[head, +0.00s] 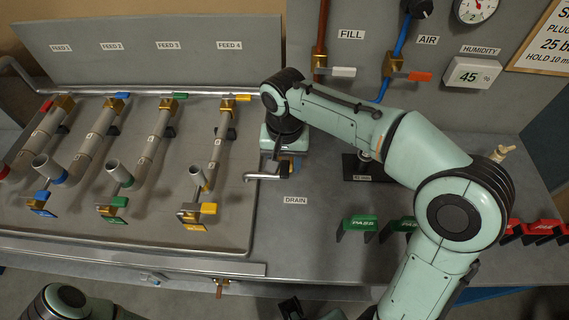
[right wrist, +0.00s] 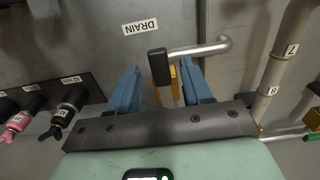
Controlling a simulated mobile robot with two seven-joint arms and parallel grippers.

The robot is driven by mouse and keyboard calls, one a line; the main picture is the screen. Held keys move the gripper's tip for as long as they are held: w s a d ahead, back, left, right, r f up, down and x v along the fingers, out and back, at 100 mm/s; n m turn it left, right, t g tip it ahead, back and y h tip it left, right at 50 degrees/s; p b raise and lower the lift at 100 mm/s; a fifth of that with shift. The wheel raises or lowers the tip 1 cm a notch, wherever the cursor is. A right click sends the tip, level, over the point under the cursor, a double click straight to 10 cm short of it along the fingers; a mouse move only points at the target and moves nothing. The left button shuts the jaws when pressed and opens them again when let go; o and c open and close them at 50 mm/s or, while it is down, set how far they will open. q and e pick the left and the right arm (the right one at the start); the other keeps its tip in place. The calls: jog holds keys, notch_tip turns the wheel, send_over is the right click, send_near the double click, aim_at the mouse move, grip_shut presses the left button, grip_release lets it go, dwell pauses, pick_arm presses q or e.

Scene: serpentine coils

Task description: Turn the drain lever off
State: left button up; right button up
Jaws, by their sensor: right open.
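The drain valve sits at the end of a bent metal pipe (head: 262,177), above the DRAIN label (head: 296,200) in the head view. My right gripper (head: 284,168) is over this valve and hides much of it. In the right wrist view the two blue fingers of the right gripper (right wrist: 161,84) stand apart. The black-ended drain lever (right wrist: 158,66) and brass valve body (right wrist: 177,84) show between them. I cannot tell whether a finger touches the lever. My left gripper is not clearly visible in the head view.
Feed pipes with coloured valves (head: 206,209) fill the left tray. FILL (head: 343,72) and AIR (head: 418,76) valves are on the back panel. Green PASS tags (head: 360,223) and red tags (head: 540,228) stand to the right. The bench around the DRAIN label is clear.

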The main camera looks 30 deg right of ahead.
jog(key=shift+f, duration=0.3)
grip_shut()
